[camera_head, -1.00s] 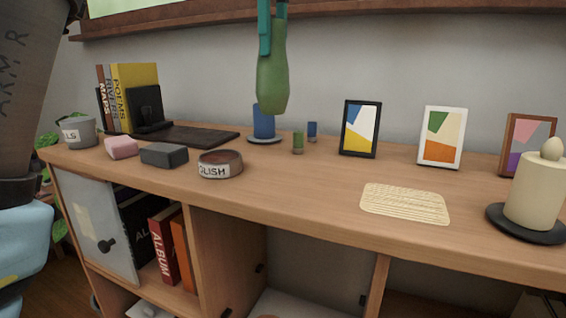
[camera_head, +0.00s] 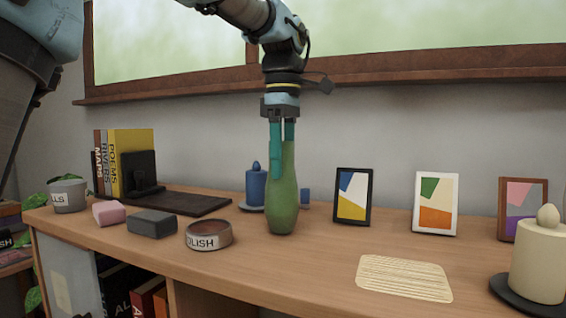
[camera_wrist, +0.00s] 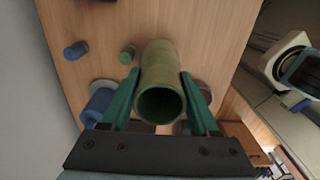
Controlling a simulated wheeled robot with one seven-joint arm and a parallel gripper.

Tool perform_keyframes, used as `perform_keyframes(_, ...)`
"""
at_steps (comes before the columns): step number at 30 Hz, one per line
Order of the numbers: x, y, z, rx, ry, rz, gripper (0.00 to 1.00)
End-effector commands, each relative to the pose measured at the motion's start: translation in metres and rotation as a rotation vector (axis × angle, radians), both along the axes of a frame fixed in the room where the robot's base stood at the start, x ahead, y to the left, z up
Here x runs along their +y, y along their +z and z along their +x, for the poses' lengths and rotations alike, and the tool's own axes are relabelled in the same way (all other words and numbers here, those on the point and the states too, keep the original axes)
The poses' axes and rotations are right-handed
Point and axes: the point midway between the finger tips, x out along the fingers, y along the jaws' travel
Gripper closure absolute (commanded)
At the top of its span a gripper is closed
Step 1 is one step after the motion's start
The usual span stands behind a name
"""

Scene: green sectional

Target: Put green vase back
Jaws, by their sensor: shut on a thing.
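The green vase (camera_head: 284,205) is upright in the head view, over the middle of the wooden cabinet top (camera_head: 330,260). Its base is at or just above the wood; I cannot tell if it touches. My gripper (camera_head: 282,165) comes down from above, with its teal fingers shut on the vase's neck. In the wrist view, my gripper (camera_wrist: 160,78) has one finger on each side of the vase (camera_wrist: 161,65), and its open mouth faces the camera. A small green cylinder (camera_wrist: 127,55) stands beside the vase; it is hidden in the head view.
A blue candle (camera_head: 256,188) and a small blue cylinder (camera_head: 305,197) stand behind the vase. A round POLISH tin (camera_head: 209,235) is close to its left. Picture frames (camera_head: 353,197) stand to the right. A woven mat (camera_head: 404,278) lies front right, with bare wood between.

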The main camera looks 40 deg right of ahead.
Motion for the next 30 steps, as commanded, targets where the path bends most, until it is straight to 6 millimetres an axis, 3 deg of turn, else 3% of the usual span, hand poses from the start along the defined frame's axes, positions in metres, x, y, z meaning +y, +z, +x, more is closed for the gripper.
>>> perform_keyframes(12, 0.0001, -0.0056, 0.0001, -0.001, 0.0, -0.002, 1.0)
perform_keyframes(13, 0.0001, -0.0059, 0.0001, 0.0, 0.0, 0.0, 0.35)
perform_keyframes(20, 0.0001, -0.0056, 0.0001, -0.001, 0.0, -0.001, 0.09)
perform_keyframes(30, -0.0003, -0.0015, 0.0003, -0.001, 0.0, -0.002, 0.08)
